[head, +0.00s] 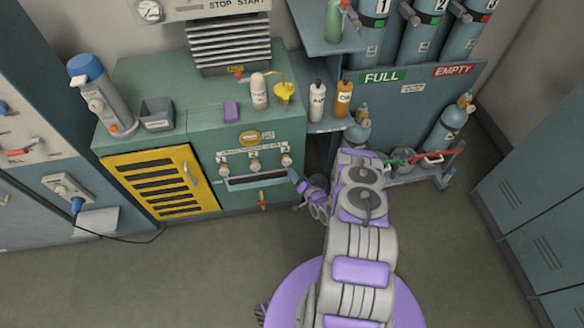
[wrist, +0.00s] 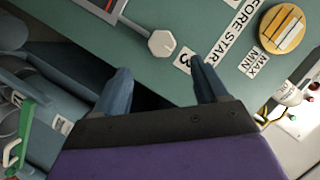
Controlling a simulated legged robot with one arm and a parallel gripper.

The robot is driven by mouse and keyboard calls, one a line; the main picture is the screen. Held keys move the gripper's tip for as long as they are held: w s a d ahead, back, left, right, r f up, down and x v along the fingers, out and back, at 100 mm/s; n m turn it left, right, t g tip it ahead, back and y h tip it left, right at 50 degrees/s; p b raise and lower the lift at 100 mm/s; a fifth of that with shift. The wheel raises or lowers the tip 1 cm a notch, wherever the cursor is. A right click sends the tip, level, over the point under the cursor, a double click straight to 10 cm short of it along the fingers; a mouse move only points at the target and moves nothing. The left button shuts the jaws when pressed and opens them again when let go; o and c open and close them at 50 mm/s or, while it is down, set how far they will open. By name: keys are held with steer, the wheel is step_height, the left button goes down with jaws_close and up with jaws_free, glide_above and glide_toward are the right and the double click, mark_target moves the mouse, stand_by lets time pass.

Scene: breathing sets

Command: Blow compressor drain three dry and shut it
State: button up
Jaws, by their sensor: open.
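Three small drain valves sit in a row on the green compressor cabinet front. Drain three (head: 286,160) is the rightmost in the head view. In the wrist view its pale faceted knob (wrist: 162,43) stands on a short stem, beside a white label "3" (wrist: 184,61). My gripper (head: 297,178) is just below and right of it in the head view. In the wrist view my gripper (wrist: 162,80) is open and empty, with the knob beyond the fingertips and between them in the picture, apparently untouched. Whether the drain is open or wet cannot be told.
A dark trough (head: 256,181) lies under the drains, with a red-handled valve (head: 262,199) below it. A round yellow gauge (wrist: 282,28) is at the wrist view's upper right. A cylinder rack (head: 412,78) stands right of the cabinet. The floor in front is clear.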

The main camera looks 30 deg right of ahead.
steer(key=p+v, duration=0.1)
steer(key=v, duration=0.5)
steer(key=shift+s, duration=0.35)
steer(key=shift+w+r, duration=0.1)
